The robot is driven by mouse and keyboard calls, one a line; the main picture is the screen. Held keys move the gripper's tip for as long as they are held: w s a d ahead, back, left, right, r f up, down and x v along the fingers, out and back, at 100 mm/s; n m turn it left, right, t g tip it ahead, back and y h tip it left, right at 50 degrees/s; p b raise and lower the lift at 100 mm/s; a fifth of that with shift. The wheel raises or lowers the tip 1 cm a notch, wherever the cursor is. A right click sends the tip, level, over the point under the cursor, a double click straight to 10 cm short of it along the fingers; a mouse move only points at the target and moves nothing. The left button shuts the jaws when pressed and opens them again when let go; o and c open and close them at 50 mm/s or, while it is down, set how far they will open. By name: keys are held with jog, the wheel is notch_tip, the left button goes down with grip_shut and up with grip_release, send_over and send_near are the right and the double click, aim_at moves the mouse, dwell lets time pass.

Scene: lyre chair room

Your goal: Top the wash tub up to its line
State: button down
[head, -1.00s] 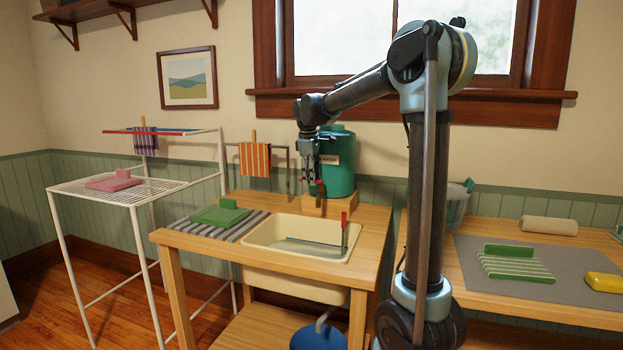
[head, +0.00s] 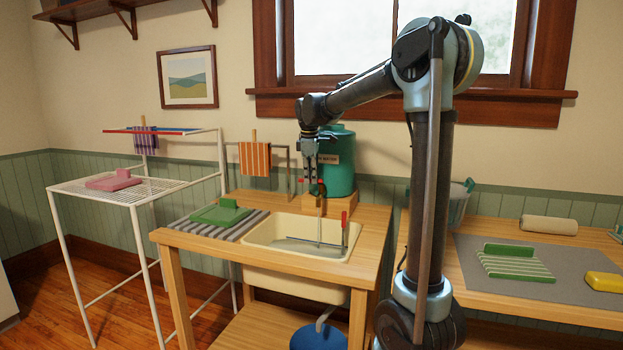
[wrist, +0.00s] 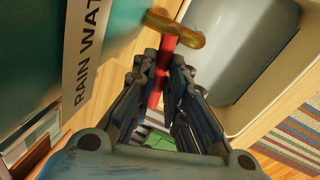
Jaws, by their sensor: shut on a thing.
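The cream wash tub (head: 262,232) is set into the wooden stand, with some greyish water (head: 300,246) in it. A red-topped upright piece (head: 344,226) stands at its right side. The teal rain water barrel (head: 340,170) stands behind the tub. Its brass tap (wrist: 186,33) has a red lever (wrist: 163,66). My gripper (wrist: 163,80) is shut on this lever; in the head view my gripper (head: 314,188) is at the barrel's front.
A green block (head: 220,213) lies on a striped mat left of the tub. A white drying rack (head: 120,190) stands further left. A blue bucket (head: 318,338) is under the tub's drain. The right table (head: 440,262) holds a grey mat and several items.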

jog(key=shift+w+r, duration=0.1)
jog(key=c, duration=1.6)
grip_release()
notch_tip(320, 180, up, 12)
jog(key=s, duration=0.2)
jog(key=shift+s+f, duration=0.15)
jog(key=shift+f, duration=0.05)
dwell(5.0)
